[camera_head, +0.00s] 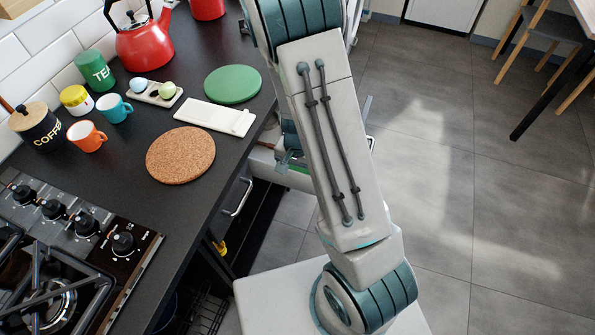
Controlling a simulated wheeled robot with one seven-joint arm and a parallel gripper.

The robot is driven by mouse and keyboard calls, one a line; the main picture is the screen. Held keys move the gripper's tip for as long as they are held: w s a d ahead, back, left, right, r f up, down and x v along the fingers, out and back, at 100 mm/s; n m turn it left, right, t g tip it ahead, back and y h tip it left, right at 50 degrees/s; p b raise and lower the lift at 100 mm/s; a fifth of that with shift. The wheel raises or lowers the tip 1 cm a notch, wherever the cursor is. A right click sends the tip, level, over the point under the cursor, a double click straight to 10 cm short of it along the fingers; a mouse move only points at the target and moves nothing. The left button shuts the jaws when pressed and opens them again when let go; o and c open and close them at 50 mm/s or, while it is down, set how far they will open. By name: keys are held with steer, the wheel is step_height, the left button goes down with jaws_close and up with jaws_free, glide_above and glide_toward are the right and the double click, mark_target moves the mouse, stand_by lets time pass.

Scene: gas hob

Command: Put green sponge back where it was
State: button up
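I cannot clearly make out a green sponge. A small green strip (299,168) shows beside my arm, at what looks like an open drawer (262,161) under the counter's right edge. I cannot tell whether it is the sponge. My arm crosses the middle of the view and hides much of that area. My gripper (287,161) shows only as a small teal and grey part left of the arm, by the drawer. Its fingers are not clear, so its opening and anything in it cannot be told.
A green round mat (232,84), white board (215,117) and cork mat (181,155) lie on the dark counter. Mugs, canisters, an egg tray (154,93) and red kettle (144,44) stand behind. The gas hob (60,270) is lower left.

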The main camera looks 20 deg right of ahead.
steer(key=shift+f, duration=0.2)
steer(key=shift+f, duration=0.15)
steer(key=o, duration=0.9)
step_height(320, 180, up, 14)
steer(key=p, duration=0.4)
steer(key=s+r+n, duration=0.2)
steer(key=s+r, duration=0.2)
steer(key=r, duration=0.1)
steer(key=s+r+n+t, duration=0.1)
steer(key=s+r+n, duration=0.1)
steer(key=s+r, duration=0.3)
steer(key=s+r+n+t, duration=0.1)
steer(key=s+r+n, duration=0.2)
steer(key=s+r, duration=0.1)
steer(key=shift+s+r, duration=0.3)
steer(key=shift+r, duration=0.6)
